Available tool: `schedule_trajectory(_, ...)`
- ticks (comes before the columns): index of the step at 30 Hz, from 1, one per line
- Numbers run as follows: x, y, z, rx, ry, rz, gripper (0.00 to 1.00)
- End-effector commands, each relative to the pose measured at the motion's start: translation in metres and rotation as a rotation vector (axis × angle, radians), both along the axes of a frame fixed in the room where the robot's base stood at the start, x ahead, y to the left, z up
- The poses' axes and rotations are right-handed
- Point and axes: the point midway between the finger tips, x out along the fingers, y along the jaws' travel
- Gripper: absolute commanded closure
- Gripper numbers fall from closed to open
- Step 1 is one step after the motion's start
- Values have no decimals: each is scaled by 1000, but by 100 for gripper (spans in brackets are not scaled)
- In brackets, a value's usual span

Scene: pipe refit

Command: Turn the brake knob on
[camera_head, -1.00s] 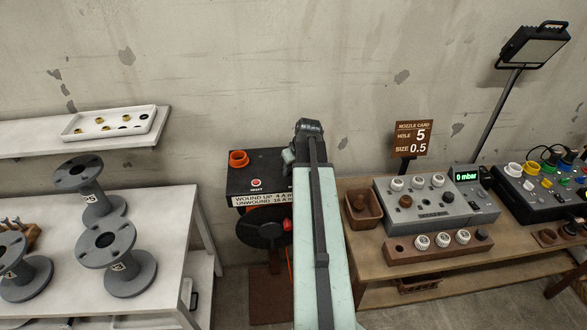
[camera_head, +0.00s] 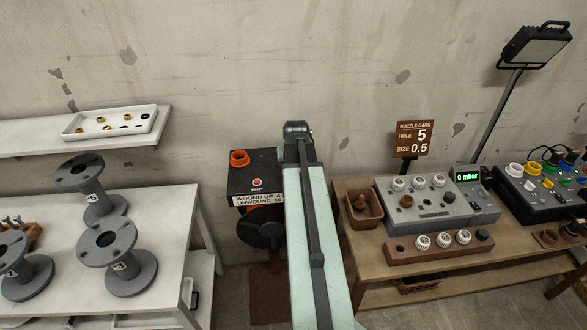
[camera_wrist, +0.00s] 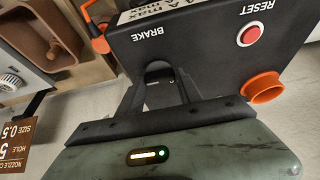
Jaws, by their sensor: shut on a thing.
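The brake knob (camera_wrist: 158,69) is a dark, rounded piece on the black box (camera_wrist: 205,50), beside the white word BRAKE in the wrist view. My gripper (camera_wrist: 161,80) is shut on the knob, with one dark finger on each side of it. A pale marking close to the knob is too small to read, and I cannot tell which setting the knob points to. In the head view the black box (camera_head: 262,187) stands against the wall. There my arm hides the knob and my fingers.
The box bears a red RESET button (camera_head: 257,183), an orange ring (camera_head: 239,158) and a partly covered current sign (camera_head: 258,199). A white table with grey flanged spools (camera_head: 106,242) stands left. A wooden bench with a grey control panel (camera_head: 435,203) and a brown bin (camera_head: 362,208) stands right.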

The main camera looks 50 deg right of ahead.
Motion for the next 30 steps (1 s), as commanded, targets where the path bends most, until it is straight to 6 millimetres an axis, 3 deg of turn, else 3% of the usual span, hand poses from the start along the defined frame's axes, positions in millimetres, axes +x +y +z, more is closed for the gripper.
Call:
schedule_trajectory(6, 0, 0, 0, 1, -2, -1, 99)
schedule_trajectory(7, 0, 0, 0, 1, -2, -1, 55)
schedule_trajectory(9, 0, -1, 0, 1, -1, -3, 36)
schedule_trajectory(20, -1, 0, 3, 0, 0, -1, 36)
schedule_trajectory(23, -3, 2, 11, 0, 0, -1, 36)
schedule_trajectory(30, -15, 12, 53, 1, -1, -2, 36)
